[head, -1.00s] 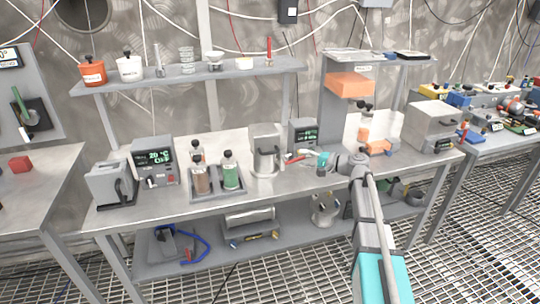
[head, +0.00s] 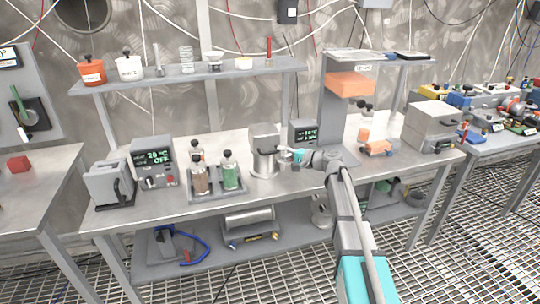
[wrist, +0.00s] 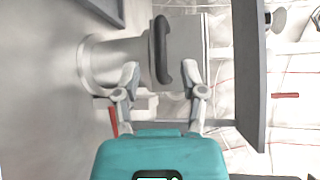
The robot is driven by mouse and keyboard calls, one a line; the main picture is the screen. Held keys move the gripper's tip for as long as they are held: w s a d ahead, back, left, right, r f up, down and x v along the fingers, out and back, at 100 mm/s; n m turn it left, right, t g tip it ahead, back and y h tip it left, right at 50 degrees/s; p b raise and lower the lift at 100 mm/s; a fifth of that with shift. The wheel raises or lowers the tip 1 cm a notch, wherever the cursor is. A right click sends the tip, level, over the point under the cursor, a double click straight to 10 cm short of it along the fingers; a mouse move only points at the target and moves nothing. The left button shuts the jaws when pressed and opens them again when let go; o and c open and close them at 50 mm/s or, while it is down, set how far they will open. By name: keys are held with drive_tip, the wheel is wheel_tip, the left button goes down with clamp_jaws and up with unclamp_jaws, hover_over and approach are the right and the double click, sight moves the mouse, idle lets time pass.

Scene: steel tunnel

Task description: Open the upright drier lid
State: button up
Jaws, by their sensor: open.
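The upright drier (head: 264,160) is a grey metal cylinder with a boxy top part, standing in the middle of the bench. In the wrist view its round body (wrist: 100,62) lies on the left, and the grey top part with the lid (wrist: 188,45) lies to the right of it. A long black handle (wrist: 162,50) sits on its front. The lid looks closed. My gripper (wrist: 161,78) is open, with one finger on each side of the handle's near end. I cannot tell whether the fingers touch it. In the head view my gripper (head: 292,155) is just right of the drier.
A display box (head: 303,132) stands behind my gripper. A rack with bottles (head: 216,186) is left of the drier. A tall stand with an orange block (head: 349,84) is on the right. A shelf (head: 190,76) runs above the bench. A red item (wrist: 113,120) lies near the drier.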

sight(273, 153)
drive_tip(key=shift+b+x, duration=0.3)
drive_tip(key=shift+x, duration=2.35)
clamp_jaws()
